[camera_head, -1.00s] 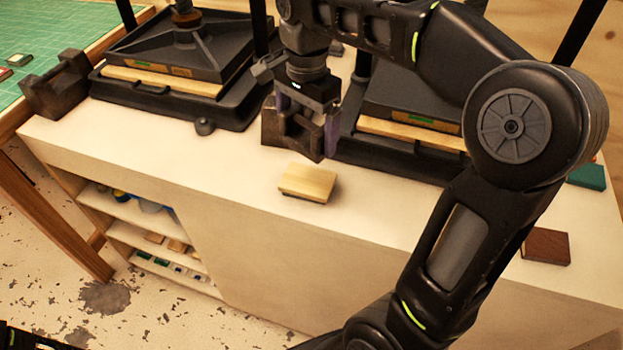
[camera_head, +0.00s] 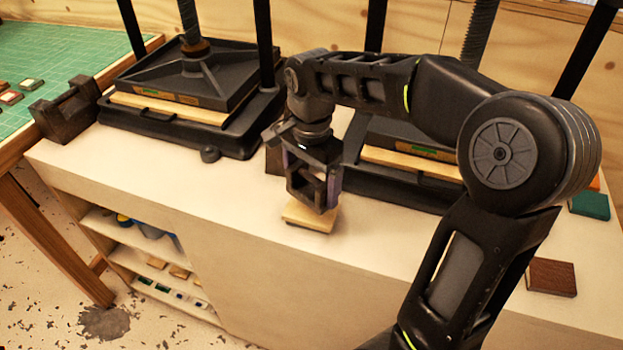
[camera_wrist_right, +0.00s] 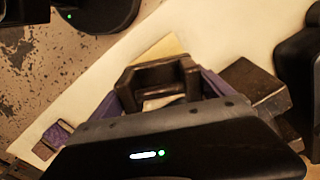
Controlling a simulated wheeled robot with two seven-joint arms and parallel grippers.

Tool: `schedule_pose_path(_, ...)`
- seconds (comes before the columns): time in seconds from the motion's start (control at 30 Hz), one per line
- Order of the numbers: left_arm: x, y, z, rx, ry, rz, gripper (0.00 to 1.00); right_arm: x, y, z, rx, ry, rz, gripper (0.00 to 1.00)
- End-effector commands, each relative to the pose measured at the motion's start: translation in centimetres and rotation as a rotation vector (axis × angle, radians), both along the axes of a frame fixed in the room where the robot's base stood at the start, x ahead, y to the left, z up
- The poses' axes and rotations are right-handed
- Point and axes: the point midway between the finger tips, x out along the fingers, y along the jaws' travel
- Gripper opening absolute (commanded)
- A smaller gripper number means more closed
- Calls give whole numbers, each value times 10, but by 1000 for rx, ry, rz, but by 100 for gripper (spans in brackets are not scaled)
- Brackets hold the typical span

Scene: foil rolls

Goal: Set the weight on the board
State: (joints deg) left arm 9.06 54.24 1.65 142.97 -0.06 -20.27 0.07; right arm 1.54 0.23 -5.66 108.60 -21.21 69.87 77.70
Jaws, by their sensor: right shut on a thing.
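The dark weight (camera_wrist_right: 150,76), a block with a bar-like handle, is between the purple fingers of my right gripper (camera_head: 314,190) in the right wrist view. That gripper is shut on it. In the head view, the gripper and weight are directly over the small pale wooden board (camera_head: 309,216) on the bench. The board also shows behind the weight in the right wrist view (camera_wrist_right: 168,47). The gripper hides much of the weight and the board's back part. I cannot tell whether the weight touches the board. My left gripper is not in view.
A second dark block (camera_head: 273,160) stands just behind the gripper, and another dark weight (camera_head: 66,110) is at the bench's left end. Two presses, left (camera_head: 190,85) and right (camera_head: 400,160), stand behind. The white bench top (camera_head: 215,190) is clear left of the board.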

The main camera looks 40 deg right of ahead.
Motion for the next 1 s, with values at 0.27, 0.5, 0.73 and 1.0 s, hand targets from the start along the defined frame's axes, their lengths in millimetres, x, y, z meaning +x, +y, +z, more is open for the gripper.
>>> schedule_pose_path(0.27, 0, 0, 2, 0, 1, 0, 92, 0, 0, -23, 0, 0, 0, 18)
schedule_pose_path(0.5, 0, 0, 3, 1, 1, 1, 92, 1, 0, -36, 0, -4, 0, 18)
schedule_pose_path(0.73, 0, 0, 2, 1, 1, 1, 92, 1, 0, -37, 0, -4, 0, 18)
schedule_pose_path(1.0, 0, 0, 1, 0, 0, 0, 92, 0, 0, -40, 0, 0, 0, 100)
